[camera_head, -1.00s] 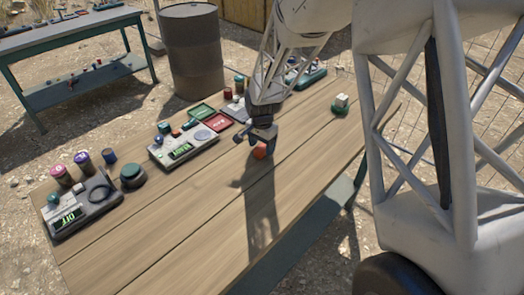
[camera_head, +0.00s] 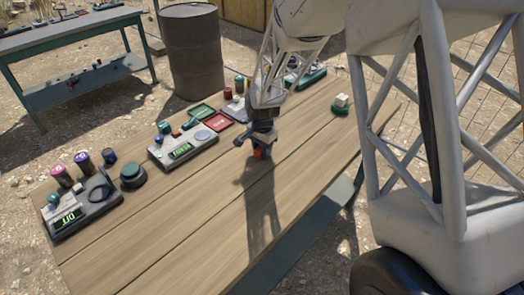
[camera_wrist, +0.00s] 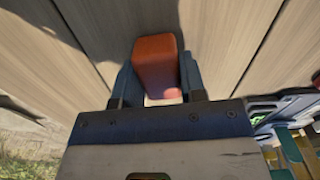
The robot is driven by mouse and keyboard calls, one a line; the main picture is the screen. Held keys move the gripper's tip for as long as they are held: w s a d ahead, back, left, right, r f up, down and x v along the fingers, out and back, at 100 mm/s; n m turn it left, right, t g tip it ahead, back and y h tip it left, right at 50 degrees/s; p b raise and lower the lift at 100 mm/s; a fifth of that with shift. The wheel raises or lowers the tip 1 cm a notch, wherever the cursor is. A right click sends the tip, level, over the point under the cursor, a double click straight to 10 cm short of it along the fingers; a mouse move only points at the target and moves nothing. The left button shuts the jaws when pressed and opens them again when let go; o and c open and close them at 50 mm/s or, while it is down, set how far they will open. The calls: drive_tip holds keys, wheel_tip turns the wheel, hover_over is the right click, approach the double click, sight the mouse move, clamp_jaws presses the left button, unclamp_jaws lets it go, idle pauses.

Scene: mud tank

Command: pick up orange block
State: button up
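The orange block (camera_head: 259,154) is at the middle of the wooden table (camera_head: 190,225), under my gripper (camera_head: 260,148). In the wrist view the block (camera_wrist: 157,65) sits between the two dark fingers of my gripper (camera_wrist: 160,85), one on each side. I see no clear gap between fingers and block, but I cannot tell whether they press on it. The block's upper part in that view reaches past the fingertips. In the head view the fingers hide part of the block, and I cannot tell whether it is off the table.
A grey device with a green display (camera_head: 183,148) and a red tray (camera_head: 217,122) lie left of my gripper. A green-based item (camera_head: 341,105) stands to the right. Another display device (camera_head: 80,212) is at the near left. The table front is clear.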

drive_tip(key=c, duration=0.3)
drive_tip(key=shift+r, duration=0.7)
drive_tip(key=shift+s+d+r, duration=0.1)
drive_tip(key=shift+s+r, duration=0.1)
drive_tip(key=shift+r, duration=0.4)
drive_tip(key=shift+s+r, duration=0.2)
drive_tip(key=shift+r, duration=0.35)
drive_tip(key=s+d, duration=0.1)
drive_tip(key=s, duration=0.4)
drive_tip(key=s+d+r, duration=0.1)
drive_tip(key=s, duration=0.4)
drive_tip(key=s+d, duration=0.1)
drive_tip(key=s, duration=0.3)
drive_tip(key=shift+s+d+r, duration=0.15)
drive_tip(key=shift+s, duration=0.25)
